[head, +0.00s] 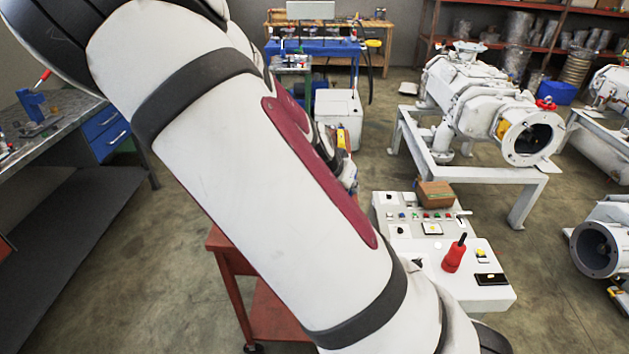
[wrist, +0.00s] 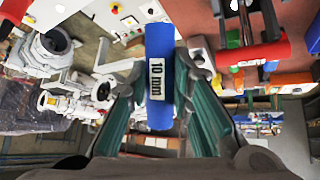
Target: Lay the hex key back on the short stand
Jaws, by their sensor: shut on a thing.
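In the wrist view my gripper (wrist: 162,84) is shut on a blue cylinder marked "10 mm" (wrist: 159,55), which I take to be the hex key's handle. The cylinder lies lengthwise between the two green-sided fingers, its label facing the camera. No bare metal shaft of the key shows. In the head view my arm crosses the middle and hides the gripper and the key. I cannot clearly make out the short stand in either view.
A red cart (head: 225,244) stands partly behind my arm. Right of it is a white control console (head: 487,257) with a red-handled tool (head: 453,256). A workbench (head: 70,108) is at left. Pump machines (head: 470,95) stand at right. Open floor lies between.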

